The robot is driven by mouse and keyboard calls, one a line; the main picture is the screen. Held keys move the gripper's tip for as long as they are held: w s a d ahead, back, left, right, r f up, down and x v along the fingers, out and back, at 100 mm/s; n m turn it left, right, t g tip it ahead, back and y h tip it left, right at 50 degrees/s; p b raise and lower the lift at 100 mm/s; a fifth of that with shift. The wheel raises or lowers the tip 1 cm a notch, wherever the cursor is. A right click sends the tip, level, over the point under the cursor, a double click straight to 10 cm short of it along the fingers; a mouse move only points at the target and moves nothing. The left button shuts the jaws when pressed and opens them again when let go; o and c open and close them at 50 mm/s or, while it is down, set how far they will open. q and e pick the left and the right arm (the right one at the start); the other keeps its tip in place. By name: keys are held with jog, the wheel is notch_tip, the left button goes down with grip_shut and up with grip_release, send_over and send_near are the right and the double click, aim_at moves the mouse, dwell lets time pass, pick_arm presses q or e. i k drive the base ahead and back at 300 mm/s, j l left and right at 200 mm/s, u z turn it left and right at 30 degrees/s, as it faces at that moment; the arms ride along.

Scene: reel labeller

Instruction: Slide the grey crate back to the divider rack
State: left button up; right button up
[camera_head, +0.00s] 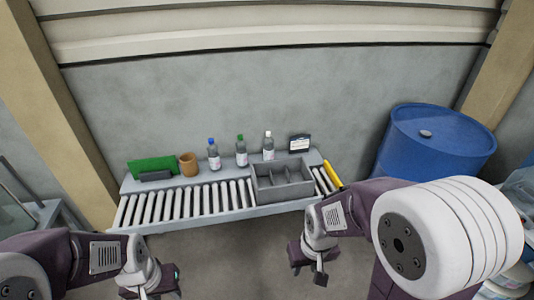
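The grey crate (282,193) sits upright at the right part of the roller conveyor (190,217), with thin upright dividers inside it. No separate divider rack is clearly recognisable. My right gripper (309,272) hangs in front of the conveyor, below and right of the crate and apart from it. Its fingers look spread, with nothing between them. My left gripper (150,292) is at the bottom edge, front left of the conveyor and far from the crate. Its fingertips are partly cut off, and I see nothing held.
Behind the rollers stand a green panel (152,164), a brown cup (188,164), blue-capped (214,158), green-capped (241,155) and white-capped (268,150) bottles, and a small dark sign (299,144). A yellow piece (333,174) edges the right end. A blue barrel (428,150) stands right.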

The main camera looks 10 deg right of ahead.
aim_at(288, 179)
jog(key=i+l, duration=0.25)
jog(key=i, duration=0.15)
jog(key=i+l, duration=0.25)
jog(key=i, duration=0.15)
jog(key=i+l, duration=0.2)
jog(key=i, duration=0.2)
jog(key=i+l, duration=0.25)
jog(key=i, duration=0.15)
jog(key=z, duration=0.05)
